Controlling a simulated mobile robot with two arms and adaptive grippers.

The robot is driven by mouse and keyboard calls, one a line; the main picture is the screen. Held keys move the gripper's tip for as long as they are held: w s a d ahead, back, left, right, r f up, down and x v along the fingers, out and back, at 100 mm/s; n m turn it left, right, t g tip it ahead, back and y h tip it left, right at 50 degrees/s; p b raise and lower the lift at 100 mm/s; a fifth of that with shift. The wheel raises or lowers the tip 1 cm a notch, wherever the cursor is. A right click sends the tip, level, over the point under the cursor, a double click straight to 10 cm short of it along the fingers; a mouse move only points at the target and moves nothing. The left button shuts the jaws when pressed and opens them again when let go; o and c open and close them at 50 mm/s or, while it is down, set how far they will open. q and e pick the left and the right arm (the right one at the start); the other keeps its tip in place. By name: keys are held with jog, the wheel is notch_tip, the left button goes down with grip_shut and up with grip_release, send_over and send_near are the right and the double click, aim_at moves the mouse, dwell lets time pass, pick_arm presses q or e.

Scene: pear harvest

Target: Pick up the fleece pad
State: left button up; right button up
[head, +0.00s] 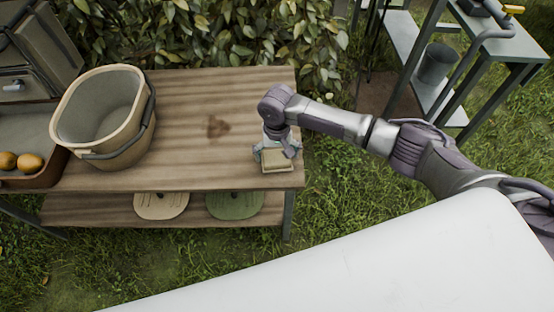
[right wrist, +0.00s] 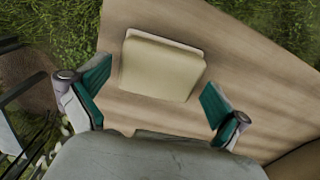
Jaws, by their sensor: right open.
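The fleece pad (head: 277,161) is a small cream, cushion-like block lying flat near the right front corner of the wooden table (head: 215,100). In the right wrist view the pad (right wrist: 161,68) lies ahead of the fingertips, between their lines. My right gripper (head: 273,150) points down at the pad from just above and behind it. Its two green-lined fingers (right wrist: 155,104) are spread wide with nothing between them. I cannot tell the exact height of the fingertips over the table. My left gripper is not in view.
A beige bucket (head: 143,135) stands on the table's left side, beside a tray with two orange-yellow fruits (head: 29,162). A lower shelf holds a beige disc (head: 161,205) and a green disc (head: 235,204). A metal rack (head: 512,48) stands at right. The table's middle is clear.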

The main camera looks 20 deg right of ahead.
notch_tip(320, 180, down, 2)
jog(key=shift+f, duration=0.1)
jog(key=c, duration=0.9)
notch_tip(320, 180, up, 5)
jog(key=shift+s+f, duration=0.1)
jog(key=shift+f, duration=0.05)
jog(key=s+a+r, duration=0.1)
jog(key=s+r, duration=0.1)
jog(key=s, duration=0.1)
jog(key=s+a+r+p, duration=0.1)
jog(key=s+r, duration=0.1)
jog(key=s, duration=0.2)
jog(key=s+r+p, duration=0.1)
jog(key=s+r, duration=0.1)
jog(key=s, duration=0.2)
jog(key=shift+a+r, duration=0.2)
jog(key=shift+a, duration=0.2)
